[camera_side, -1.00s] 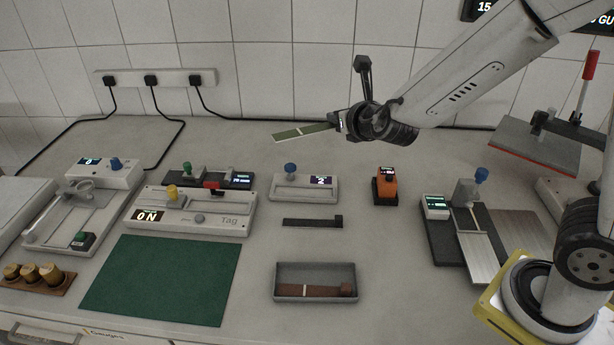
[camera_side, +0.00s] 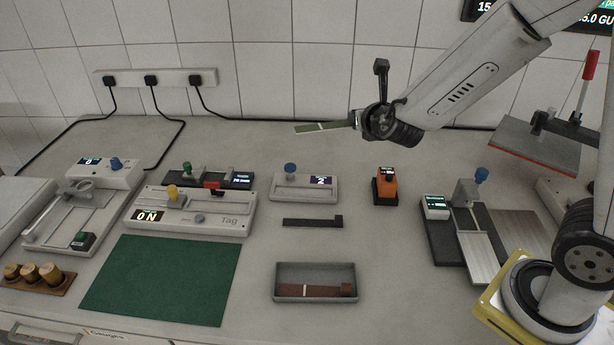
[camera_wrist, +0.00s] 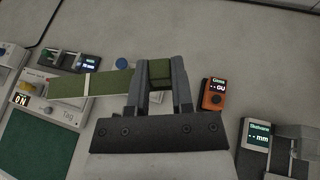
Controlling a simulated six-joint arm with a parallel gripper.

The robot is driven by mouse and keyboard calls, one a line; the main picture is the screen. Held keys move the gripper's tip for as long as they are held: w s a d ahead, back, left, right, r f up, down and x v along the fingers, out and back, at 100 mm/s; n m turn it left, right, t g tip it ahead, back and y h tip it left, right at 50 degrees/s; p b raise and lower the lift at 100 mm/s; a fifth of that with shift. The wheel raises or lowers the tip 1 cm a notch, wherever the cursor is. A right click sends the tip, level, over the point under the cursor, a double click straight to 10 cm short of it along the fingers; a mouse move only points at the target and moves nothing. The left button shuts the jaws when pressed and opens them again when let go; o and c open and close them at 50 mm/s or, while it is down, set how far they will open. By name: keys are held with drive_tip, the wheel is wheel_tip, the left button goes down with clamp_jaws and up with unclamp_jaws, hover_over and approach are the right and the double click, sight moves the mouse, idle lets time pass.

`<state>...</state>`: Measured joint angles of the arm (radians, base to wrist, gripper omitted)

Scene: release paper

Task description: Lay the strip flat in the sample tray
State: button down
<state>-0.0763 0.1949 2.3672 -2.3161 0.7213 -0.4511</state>
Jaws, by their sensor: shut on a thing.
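My gripper (camera_side: 358,120) is shut on one end of a green strip (camera_side: 322,127) with a thin white band across it. The strip sticks out to the left, roughly level, well above the bench. In the wrist view the strip (camera_wrist: 68,86) reaches left from between the fingers of my gripper (camera_wrist: 161,75). The grey sample tray (camera_side: 278,291) stands on the front middle of the bench, below the strip in the picture. A brown strip (camera_side: 322,290) with a white band lies in it. The tray does not show in the wrist view.
A dark bar (camera_side: 310,222) lies behind the tray. A green mat (camera_side: 160,280) and a tester marked Tag (camera_side: 235,208) are to the left. An orange gauge (camera_side: 386,186) and a metal-plated device (camera_side: 478,255) stand right. Bare bench surrounds the tray.

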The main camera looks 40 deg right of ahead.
drive_tip(key=s+d+f+m+g+h, duration=0.35)
drive_tip(key=s+d+m+g, duration=0.25)
drive_tip(key=s+d, duration=0.45)
drive_tip(key=s+d+f+m+g+h, duration=0.3)
drive_tip(key=s+d+m+g+h, duration=0.25)
drive_tip(key=d, duration=0.85)
drive_tip(key=s+d+f+m+g+y, duration=0.1)
drive_tip(key=s+d+f+m+g, duration=0.15)
drive_tip(key=s, duration=0.45)
drive_tip(key=s+d+f+m+g+y, duration=0.1)
drive_tip(key=s+m+g+y, duration=0.2)
drive_tip(key=s, duration=0.4)
drive_tip(key=s+a+f+m+g, duration=0.2)
drive_tip(key=s+f, duration=0.1)
drive_tip(key=s, duration=0.3)
drive_tip(key=s+a+f+m+g+y, duration=0.1)
drive_tip(key=s+a+f+m+g, duration=0.1)
drive_tip(key=s, duration=0.3)
drive_tip(key=shift+s+a+f+m+g, duration=0.35)
drive_tip(key=shift+a+f, duration=0.2)
drive_tip(key=shift+f, duration=0.25)
drive_tip(key=shift+f, duration=0.1)
drive_tip(key=shift+f, duration=1.85)
